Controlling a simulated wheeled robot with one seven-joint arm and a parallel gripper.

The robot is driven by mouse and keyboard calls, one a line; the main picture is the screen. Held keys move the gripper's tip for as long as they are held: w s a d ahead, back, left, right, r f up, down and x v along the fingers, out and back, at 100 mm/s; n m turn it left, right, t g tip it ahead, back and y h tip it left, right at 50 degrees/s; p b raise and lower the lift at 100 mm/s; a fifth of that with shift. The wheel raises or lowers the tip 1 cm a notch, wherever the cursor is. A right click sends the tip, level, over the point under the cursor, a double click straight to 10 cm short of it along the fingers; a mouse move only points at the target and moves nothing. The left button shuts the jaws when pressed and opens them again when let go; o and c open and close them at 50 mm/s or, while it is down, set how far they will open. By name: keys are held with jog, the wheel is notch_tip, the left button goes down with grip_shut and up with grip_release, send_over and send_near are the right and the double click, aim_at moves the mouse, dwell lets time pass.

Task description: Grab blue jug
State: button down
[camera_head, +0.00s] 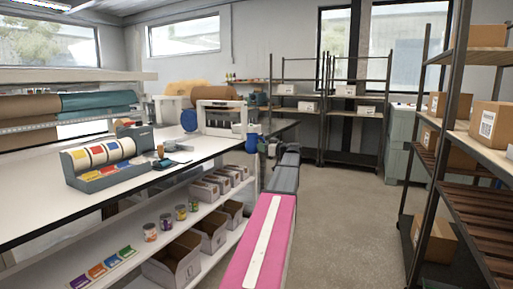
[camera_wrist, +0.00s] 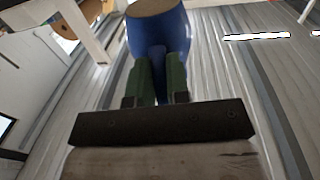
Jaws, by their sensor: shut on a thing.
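A blue jug (camera_wrist: 157,30) with a tan round face on top fills the upper middle of the wrist view. The green fingers of my gripper (camera_wrist: 158,68) are shut on a narrow blue part of it. In the head view the jug (camera_head: 252,138) shows small at the end of my arm, by the right edge of the white worktable. My gripper (camera_head: 262,147) is beside it there, small and partly hidden by my arm. The jug's far side is hidden.
Another rounded blue object (camera_head: 189,120) stands on the worktable (camera_head: 80,190) beside a white machine (camera_head: 222,118). A label dispenser (camera_head: 100,163) stands nearer. Shelving with boxes (camera_head: 487,122) is at the right. Open floor (camera_head: 345,215) lies between.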

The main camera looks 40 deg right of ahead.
jog(key=v, duration=1.3)
dwell(1.1)
